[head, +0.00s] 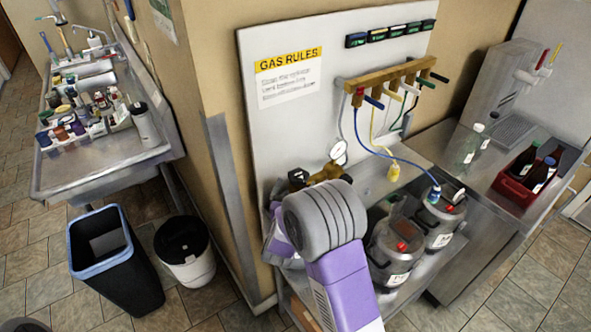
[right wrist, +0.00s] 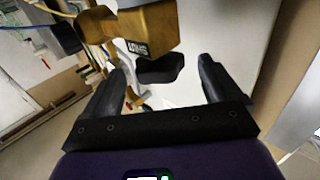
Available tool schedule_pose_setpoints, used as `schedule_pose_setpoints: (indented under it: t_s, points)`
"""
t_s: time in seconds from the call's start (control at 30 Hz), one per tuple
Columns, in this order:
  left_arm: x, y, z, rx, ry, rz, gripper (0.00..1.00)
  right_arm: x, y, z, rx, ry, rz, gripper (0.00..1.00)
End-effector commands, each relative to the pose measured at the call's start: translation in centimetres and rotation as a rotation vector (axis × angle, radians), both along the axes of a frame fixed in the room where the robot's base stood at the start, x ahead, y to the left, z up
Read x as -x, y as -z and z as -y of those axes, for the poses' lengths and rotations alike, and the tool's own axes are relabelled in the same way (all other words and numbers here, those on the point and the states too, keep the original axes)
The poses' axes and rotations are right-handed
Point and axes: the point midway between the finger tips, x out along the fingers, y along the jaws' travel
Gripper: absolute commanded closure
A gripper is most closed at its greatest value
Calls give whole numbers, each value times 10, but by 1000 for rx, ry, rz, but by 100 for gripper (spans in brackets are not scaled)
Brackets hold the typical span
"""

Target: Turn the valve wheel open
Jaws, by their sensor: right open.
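The brass valve body (head: 326,173) is mounted low on the white gas panel, beside a round pressure gauge (head: 339,152). In the right wrist view the brass body (right wrist: 150,25) carries a dark label that seems to read SHUT. Just below it is a black part, which looks like the valve wheel (right wrist: 160,70). My right gripper (right wrist: 162,66) is open, with one finger on each side of this black part. I cannot tell whether they touch. In the head view my grey and purple right arm hides most of this gripper and the wheel.
Above are a brass manifold (head: 390,80) and the GAS RULES sign (head: 288,75). A black bin (head: 115,265) and white bucket (head: 186,255) stand on the floor left.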

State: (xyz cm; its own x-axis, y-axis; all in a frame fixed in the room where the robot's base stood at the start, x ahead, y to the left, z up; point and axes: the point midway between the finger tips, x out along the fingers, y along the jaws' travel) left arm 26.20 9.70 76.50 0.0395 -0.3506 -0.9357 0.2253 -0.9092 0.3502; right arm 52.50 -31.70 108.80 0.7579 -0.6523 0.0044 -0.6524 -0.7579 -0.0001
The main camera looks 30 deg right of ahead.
Motion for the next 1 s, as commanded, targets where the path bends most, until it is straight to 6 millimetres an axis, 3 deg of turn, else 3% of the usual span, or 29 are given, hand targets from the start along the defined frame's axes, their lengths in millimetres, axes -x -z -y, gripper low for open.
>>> schedule_pose_setpoints:
  t_s: [0.4, 0.77, 1.0]
  points:
    - [0, -2, 0, 0, 0, 0, 0, -45, 2, 38, -2, -2, -4, 9]
    - [0, -2, 0, 0, 0, 0, 0, -49, 2, 42, -2, -4, -5, 9]
    - [0, -2, 0, 0, 0, 0, 0, -49, 2, 42, -2, -4, -6, 46]
